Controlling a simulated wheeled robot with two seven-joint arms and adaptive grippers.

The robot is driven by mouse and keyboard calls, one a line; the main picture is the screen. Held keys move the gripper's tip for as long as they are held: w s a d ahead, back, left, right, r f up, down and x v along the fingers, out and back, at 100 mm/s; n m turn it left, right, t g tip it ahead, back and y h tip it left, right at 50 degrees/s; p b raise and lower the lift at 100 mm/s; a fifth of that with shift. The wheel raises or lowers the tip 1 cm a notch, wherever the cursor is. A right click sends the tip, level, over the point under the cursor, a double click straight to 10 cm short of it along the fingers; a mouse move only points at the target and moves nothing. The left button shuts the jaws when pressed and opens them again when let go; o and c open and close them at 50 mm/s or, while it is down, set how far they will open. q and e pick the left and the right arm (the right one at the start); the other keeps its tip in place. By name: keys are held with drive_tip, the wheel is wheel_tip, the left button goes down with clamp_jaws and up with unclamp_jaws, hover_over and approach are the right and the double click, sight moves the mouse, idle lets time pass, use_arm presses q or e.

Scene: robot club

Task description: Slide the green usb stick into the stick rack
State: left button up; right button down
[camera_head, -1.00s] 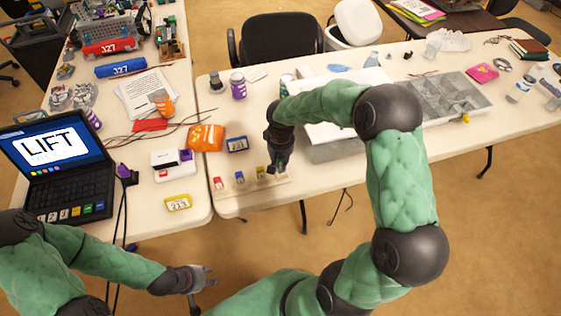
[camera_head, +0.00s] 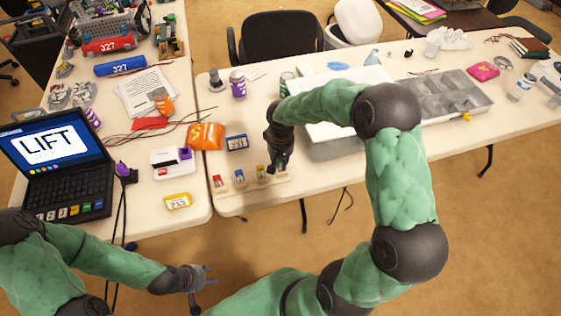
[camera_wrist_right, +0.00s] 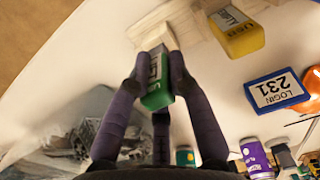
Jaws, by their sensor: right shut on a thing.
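The green usb stick (camera_wrist_right: 157,92) is gripped between the fingers of my right gripper (camera_wrist_right: 154,72) in the right wrist view. Its labelled end points at the pale stick rack (camera_wrist_right: 160,32); I cannot tell how far it sits in a slot. In the head view the rack (camera_head: 245,191) lies at the table's front left edge with red (camera_head: 217,181), blue (camera_head: 239,177) and yellow (camera_head: 261,171) sticks. My right gripper (camera_head: 275,168) is over the rack's right end and hides the green stick there. My left gripper (camera_head: 210,275) is open and empty, low in front of the tables.
A blue login card holder (camera_head: 237,143) and an orange bag (camera_head: 206,136) lie behind the rack. A purple bottle (camera_head: 238,88) stands farther back. A white box (camera_head: 338,150) is right of my right gripper. A laptop (camera_head: 68,195) sits on the left table.

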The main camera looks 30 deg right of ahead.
drive_tip(key=shift+f+b, duration=0.45)
drive_tip(key=shift+f, duration=0.25)
idle(0.3)
drive_tip(key=c, duration=1.1)
unclamp_jaws()
drive_tip(key=shift+o, duration=0.5)
drive_tip(key=o, duration=0.3)
drive_tip(key=shift+o, duration=0.2)
drive_tip(key=shift+r, duration=0.15)
drive_tip(key=shift+r+p, duration=2.6)
drive_tip(key=shift+r, duration=0.85)
